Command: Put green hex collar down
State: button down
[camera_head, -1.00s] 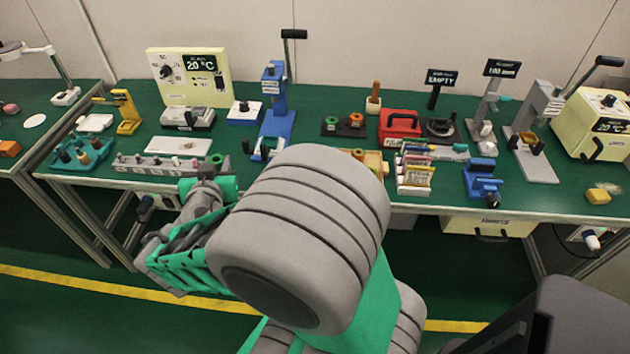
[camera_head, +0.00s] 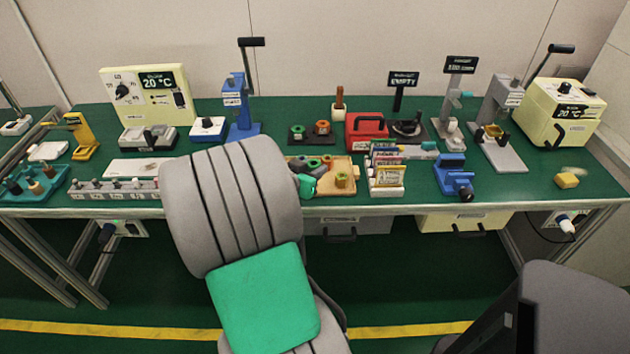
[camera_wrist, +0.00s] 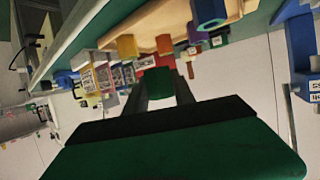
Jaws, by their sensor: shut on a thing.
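My gripper (camera_wrist: 161,78) is shut on the green hex collar (camera_wrist: 160,88), which shows between its two dark fingers in the wrist view. In the head view, the same tray (camera_head: 346,190) is at the middle front of the bench. There my arm and wrist cover its left part, and most of my gripper is hidden. I cannot tell whether the held collar touches the tray.
A card holder (camera_head: 386,177) and a blue fixture (camera_head: 453,177) stand right of the tray. A red case (camera_head: 366,131) is behind it. A blue press (camera_head: 238,108) stands farther left.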

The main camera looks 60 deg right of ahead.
jog(key=d+f, duration=0.1)
jog(key=f, duration=0.1)
jog(key=w+d+f, duration=0.1)
jog(key=d+f, duration=0.1)
jog(key=shift+f, duration=0.1)
notch_tip(320, 180, down, 3)
jog(key=shift+d+r, duration=0.15)
jog(key=shift+f, duration=0.25)
jog(key=shift+f+b, duration=0.2)
jog(key=shift+b, duration=0.25)
jog(key=c, duration=1.1)
grip_release()
jog(key=shift+o, duration=0.2)
